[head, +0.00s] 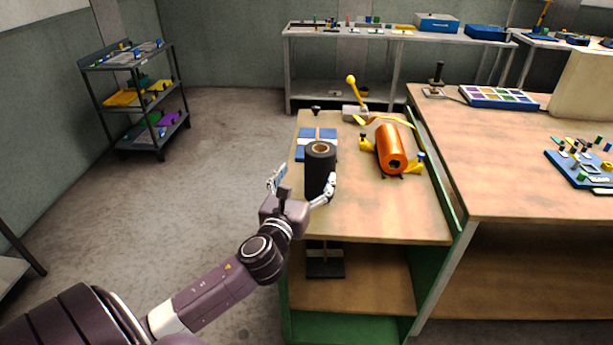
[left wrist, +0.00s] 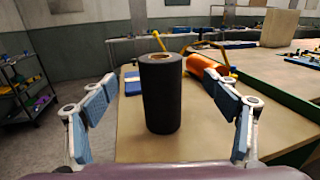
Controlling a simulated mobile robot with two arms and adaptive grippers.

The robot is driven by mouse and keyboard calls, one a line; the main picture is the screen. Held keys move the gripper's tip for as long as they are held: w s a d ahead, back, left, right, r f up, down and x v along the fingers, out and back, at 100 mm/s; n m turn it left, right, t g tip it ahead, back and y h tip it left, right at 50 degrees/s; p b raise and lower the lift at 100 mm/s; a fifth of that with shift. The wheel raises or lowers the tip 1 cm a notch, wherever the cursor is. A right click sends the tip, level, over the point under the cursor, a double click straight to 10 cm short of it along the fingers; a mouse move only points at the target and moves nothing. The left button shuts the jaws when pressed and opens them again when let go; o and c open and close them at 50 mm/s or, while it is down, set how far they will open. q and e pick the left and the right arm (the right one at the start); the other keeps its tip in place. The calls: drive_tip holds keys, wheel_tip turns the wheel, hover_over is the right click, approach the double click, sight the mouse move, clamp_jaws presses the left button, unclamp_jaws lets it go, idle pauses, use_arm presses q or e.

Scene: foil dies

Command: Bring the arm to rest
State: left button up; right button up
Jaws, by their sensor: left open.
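My left arm reaches in from the lower left of the head view. Its gripper (head: 303,184) is open at the near left edge of the small bench. A black roll (head: 320,172) with a tan core stands upright on the bench just ahead of the gripper. In the left wrist view the roll (left wrist: 161,95) stands between and beyond the two spread fingers, with visible gaps on both sides. In the head view one fingertip overlaps the roll's lower right side; I cannot tell from there whether it touches. My right gripper is not in view.
An orange roll (head: 391,150) lies in a yellow stand to the right of the black roll. A wheeled shelf cart (head: 137,98) stands at the far left. The floor (head: 215,130) left of the bench is clear.

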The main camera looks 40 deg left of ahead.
use_arm(q)
drive_tip(key=shift+f, duration=0.1)
drive_tip(key=s+d+f+n+g+h, duration=0.1)
drive_tip(key=s+d+f+n+g, duration=0.25)
drive_tip(key=s+f+n, duration=0.45)
drive_tip(key=s+d+f+n+g, duration=0.35)
drive_tip(key=s+f+n, duration=0.35)
drive_tip(key=f+n, duration=0.3)
drive_tip(key=s+d+f+n+g+h, duration=0.2)
drive_tip(key=s+d+f+n+g, duration=0.1)
drive_tip(key=s+d+n, duration=0.4)
drive_tip(key=s+d+f+n+g+h, duration=0.2)
drive_tip(key=s+d+n+g+h, duration=0.25)
drive_tip(key=s, duration=0.45)
wheel_tip(320, 180, down, 27)
drive_tip(key=s+y, duration=0.2)
drive_tip(key=s+a+f+g, duration=0.1)
drive_tip(key=s+a+f, duration=0.1)
drive_tip(key=s+f, duration=1.2)
drive_tip(key=shift+s+a+f+g, duration=0.35)
drive_tip(key=shift+s+a+f, duration=0.05)
drive_tip(key=shift+s, duration=0.85)
